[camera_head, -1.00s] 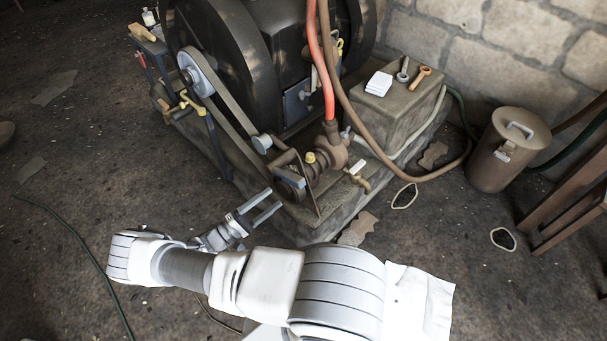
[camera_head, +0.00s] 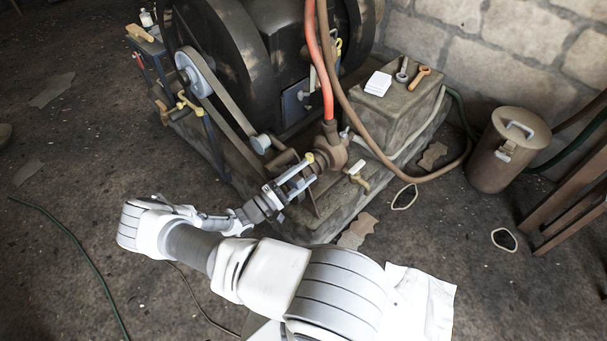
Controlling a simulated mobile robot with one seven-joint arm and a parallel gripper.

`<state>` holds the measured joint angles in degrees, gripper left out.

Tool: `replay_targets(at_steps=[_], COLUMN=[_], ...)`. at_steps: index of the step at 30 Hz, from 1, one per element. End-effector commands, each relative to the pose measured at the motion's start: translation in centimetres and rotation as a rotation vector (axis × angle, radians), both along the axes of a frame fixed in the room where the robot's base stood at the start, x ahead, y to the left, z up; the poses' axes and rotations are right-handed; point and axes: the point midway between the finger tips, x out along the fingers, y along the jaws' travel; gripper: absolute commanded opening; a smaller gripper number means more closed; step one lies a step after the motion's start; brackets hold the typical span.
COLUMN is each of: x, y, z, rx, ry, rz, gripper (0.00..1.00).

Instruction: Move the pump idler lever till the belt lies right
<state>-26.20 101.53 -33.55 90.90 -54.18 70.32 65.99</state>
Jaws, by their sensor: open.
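The belt (camera_head: 230,104) runs from the large grey pulley (camera_head: 187,72) down toward the pump (camera_head: 329,150) at the engine's front. A small pale idler roller (camera_head: 261,143) sits against the belt's lower part. A brown bar (camera_head: 283,159) beside the roller appears to be the idler lever; my gripper hides part of it. My gripper (camera_head: 311,168) is open, its two pale fingers pointing up and right at the pump's near side. I cannot tell whether they touch the lever or straddle it. The belt's lower end is partly hidden, so its seating is unclear.
The engine stands on a stone plinth (camera_head: 345,210) with a red hose (camera_head: 320,75) and brown hose above the pump. A block (camera_head: 405,105) with tools is behind right. A lidded can (camera_head: 508,150) and a wooden stand (camera_head: 570,190) are at right.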

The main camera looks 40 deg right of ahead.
Motion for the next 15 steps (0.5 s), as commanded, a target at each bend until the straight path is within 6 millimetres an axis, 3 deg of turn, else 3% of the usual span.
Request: replay_targets(at_steps=[2, 13, 15], x=[0.00, 0.00, 0.00], y=[0.02, 0.05, 0.06], z=[-0.01, -0.02, -0.02], rx=[0.000, 0.000, 0.000], ry=[0.000, 0.000, 0.000], rz=[0.000, 0.000, 0.000], gripper=[0.67, 0.01, 0.00])
